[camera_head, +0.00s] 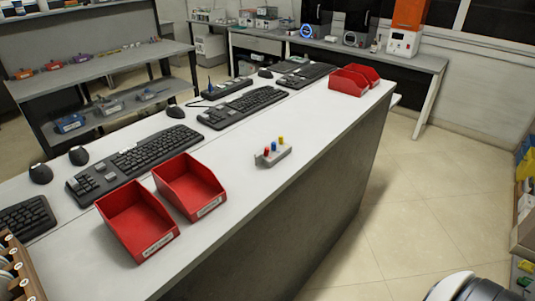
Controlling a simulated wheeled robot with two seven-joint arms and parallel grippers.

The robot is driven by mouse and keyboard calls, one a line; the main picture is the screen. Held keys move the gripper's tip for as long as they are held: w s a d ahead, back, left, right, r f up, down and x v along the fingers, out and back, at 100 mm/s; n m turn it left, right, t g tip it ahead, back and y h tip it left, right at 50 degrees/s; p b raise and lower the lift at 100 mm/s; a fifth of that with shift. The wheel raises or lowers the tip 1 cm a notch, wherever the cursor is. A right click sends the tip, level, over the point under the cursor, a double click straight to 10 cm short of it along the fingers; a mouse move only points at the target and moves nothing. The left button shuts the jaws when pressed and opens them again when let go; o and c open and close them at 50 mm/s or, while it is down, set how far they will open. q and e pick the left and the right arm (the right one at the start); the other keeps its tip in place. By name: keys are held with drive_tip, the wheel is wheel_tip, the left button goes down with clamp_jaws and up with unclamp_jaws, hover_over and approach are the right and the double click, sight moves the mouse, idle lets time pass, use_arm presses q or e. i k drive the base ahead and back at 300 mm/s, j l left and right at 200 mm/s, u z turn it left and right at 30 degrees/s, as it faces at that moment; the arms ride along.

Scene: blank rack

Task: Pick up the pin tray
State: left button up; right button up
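The pin tray (277,157) is a small light-grey block on the white counter, right of the two near red bins. A red, a blue and a yellow pin stand upright in a row on it. Nothing touches it, and bare counter lies around it. Neither of my grippers shows in the head view. A white and black rounded part at the bottom right corner seems to be mine, but no fingers show on it.
Two open red bins (137,222) (190,187) stand left of the tray. Several black keyboards (137,157) and mice line the counter's left side. More red bins (348,82) stand at the far end. The counter's right edge drops to open tiled floor (420,185).

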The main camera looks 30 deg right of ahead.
sight(282, 152)
drive_tip(key=l+u, duration=0.3)
drive_tip(key=l, duration=0.55)
drive_tip(key=l+u, duration=0.25)
drive_tip(key=l, duration=0.6)
